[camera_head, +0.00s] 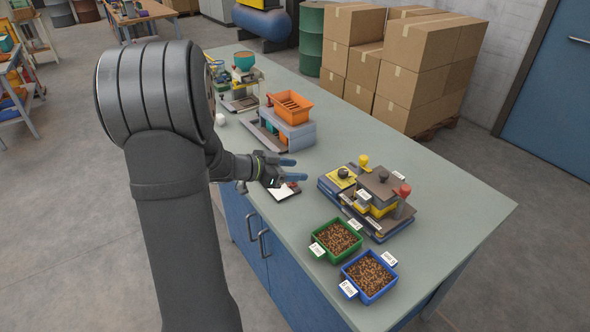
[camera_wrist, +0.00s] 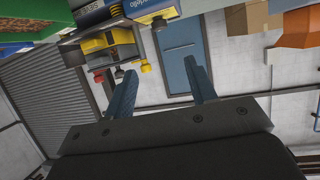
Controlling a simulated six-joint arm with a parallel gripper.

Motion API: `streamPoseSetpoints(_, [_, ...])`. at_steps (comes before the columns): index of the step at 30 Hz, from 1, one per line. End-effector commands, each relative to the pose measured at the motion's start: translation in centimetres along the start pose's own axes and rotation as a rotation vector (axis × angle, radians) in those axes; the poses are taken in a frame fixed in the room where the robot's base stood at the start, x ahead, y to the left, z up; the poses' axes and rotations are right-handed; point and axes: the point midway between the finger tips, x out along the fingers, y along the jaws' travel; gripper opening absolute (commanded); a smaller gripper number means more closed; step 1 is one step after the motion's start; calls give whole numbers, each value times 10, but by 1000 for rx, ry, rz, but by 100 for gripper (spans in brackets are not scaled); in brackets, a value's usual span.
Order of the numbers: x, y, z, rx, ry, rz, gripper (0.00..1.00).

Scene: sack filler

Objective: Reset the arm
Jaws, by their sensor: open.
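My gripper (camera_head: 289,169) is in the middle of the head view, above the front edge of the workbench (camera_head: 440,220). Its blue fingers point right and are apart, with nothing between them. In the wrist view the two fingers of my gripper (camera_wrist: 160,90) are spread, with the blue door far behind them. A white card or pad with a dark edge (camera_head: 286,192) lies on the bench just below the gripper, partly hidden by it. The sack filler station (camera_head: 372,200), with yellow and red knobs, stands to the right of my gripper, apart from it.
A green bin (camera_head: 336,238) and a blue bin (camera_head: 369,274) of brown pellets sit at the bench's near end. An orange hopper (camera_head: 290,107) on a grey unit stands behind my gripper. Cardboard boxes (camera_head: 415,70) are stacked beyond the bench. The bench's right end is bare.

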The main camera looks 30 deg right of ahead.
Motion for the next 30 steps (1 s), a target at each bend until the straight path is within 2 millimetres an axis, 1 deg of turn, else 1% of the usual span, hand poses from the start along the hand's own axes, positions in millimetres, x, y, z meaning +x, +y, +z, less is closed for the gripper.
streamPoseSetpoints(5, [4, 0, 0, 1, 0, 1, 51])
streamPoseSetpoints(8, [13, 0, 0, 1, 0, 3, 51])
streamPoseSetpoints(11, [29, 1, 0, 0, -1, 4, 51])
streamPoseSetpoints(24, [117, 1, 1, 0, -1, 4, 51])
streamPoseSetpoints(30, [152, 0, 1, 0, -1, 2, 51])
